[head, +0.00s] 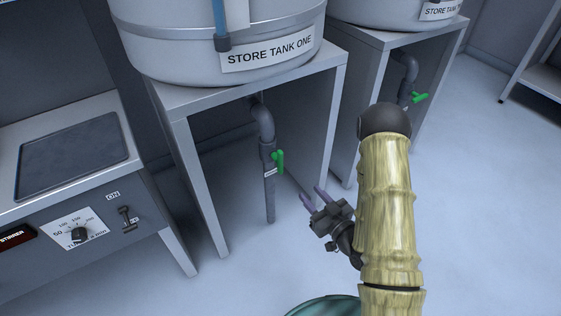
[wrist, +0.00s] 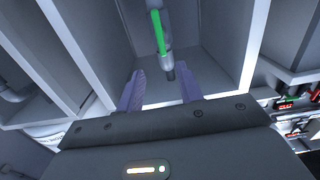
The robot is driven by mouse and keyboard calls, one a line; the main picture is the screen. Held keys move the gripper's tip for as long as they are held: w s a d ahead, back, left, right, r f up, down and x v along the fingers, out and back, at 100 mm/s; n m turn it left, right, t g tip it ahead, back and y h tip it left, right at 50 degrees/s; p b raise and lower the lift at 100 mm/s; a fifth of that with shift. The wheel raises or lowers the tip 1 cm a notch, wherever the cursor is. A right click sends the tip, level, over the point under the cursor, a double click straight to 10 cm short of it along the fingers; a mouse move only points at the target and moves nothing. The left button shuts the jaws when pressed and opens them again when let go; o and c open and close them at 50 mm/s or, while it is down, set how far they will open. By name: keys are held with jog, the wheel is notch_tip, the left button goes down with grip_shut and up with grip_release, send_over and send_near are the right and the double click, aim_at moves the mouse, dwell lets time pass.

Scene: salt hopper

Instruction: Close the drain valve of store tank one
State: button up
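Store tank one (head: 225,40) is a grey drum labelled "STORE TANK ONE" on a metal stand. Its grey drain pipe (head: 268,200) hangs below, with a green-handled drain valve (head: 279,161) on it. The handle stands roughly upright, in line with the pipe. In the wrist view the green handle (wrist: 158,32) lies ahead, beyond my fingers. My gripper (head: 313,198) is to the right of the pipe and lower than the handle in the head view. Its two purple fingers are apart with nothing between them, and they also show in the wrist view (wrist: 160,92). They appear clear of the valve.
The stand (head: 195,160) has legs and side panels around the pipe. A second tank (head: 400,12) with its own green valve (head: 419,97) stands at right. A stirrer bench (head: 60,215) with knob and switch is at left. Floor at right is clear.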

aim_at(282, 161)
dwell(0.5)
jog(key=b+x, duration=0.8)
jog(key=x, duration=0.9)
jog(key=shift+w+a+r+b, duration=0.1)
jog(key=shift+a+r+b, duration=0.05)
jog(key=shift+b, duration=0.2)
grip_shut()
